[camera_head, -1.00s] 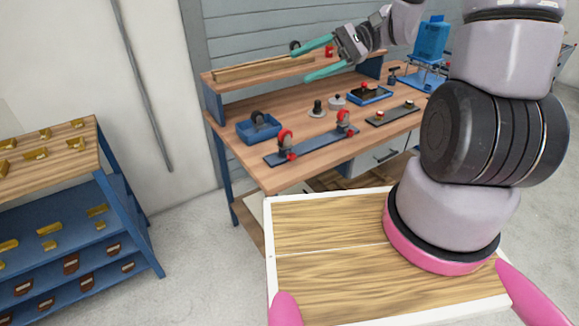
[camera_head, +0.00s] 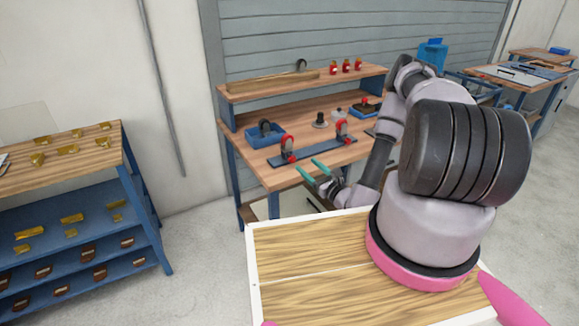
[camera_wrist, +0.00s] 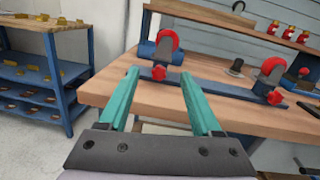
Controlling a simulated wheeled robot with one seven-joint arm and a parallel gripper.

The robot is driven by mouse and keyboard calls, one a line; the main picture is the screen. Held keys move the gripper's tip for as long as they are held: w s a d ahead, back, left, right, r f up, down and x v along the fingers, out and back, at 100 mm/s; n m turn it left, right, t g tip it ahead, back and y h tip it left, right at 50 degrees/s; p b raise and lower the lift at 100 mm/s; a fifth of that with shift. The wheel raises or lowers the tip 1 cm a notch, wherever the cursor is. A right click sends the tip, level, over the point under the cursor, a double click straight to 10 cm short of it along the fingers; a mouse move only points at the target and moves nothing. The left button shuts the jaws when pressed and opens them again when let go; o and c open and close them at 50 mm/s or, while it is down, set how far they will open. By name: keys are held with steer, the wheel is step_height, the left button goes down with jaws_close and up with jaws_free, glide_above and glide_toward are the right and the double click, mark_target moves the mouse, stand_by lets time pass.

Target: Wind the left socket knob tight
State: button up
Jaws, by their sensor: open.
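A dark blue bar (camera_head: 318,151) lies on the workbench and carries two red-and-dark fittings. The left fitting has a small red knob (camera_head: 291,158) low at its front; this knob shows in the wrist view (camera_wrist: 159,73) between my fingertips in the picture, farther off than they are. A second red knob (camera_wrist: 275,97) sits on the right fitting. My gripper (camera_head: 312,167) is open and empty, its teal fingers at the bench's front edge, pointing toward the left knob and apart from it. How far the knob is wound in cannot be told.
A blue bin (camera_head: 264,142) stands behind the bar on the wooden workbench (camera_head: 275,178). Several red bottles (camera_head: 345,66) stand on the raised shelf. A rack with brass parts (camera_head: 70,250) is at the left. Open floor lies between rack and bench.

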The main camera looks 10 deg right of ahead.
mark_target(293, 160)
steer(key=shift+m+h, duration=0.4)
steer(key=shift+h, duration=0.3)
steer(key=w+a+f, duration=0.1)
steer(key=w, duration=0.2)
steer(key=w+a, duration=0.1)
steer(key=w, duration=0.2)
steer(key=w+a+f, duration=0.1)
steer(key=w, duration=0.1)
steer(key=shift+w+a+f, duration=0.1)
steer(key=shift+w+f, duration=0.25)
steer(key=shift+w, duration=0.05)
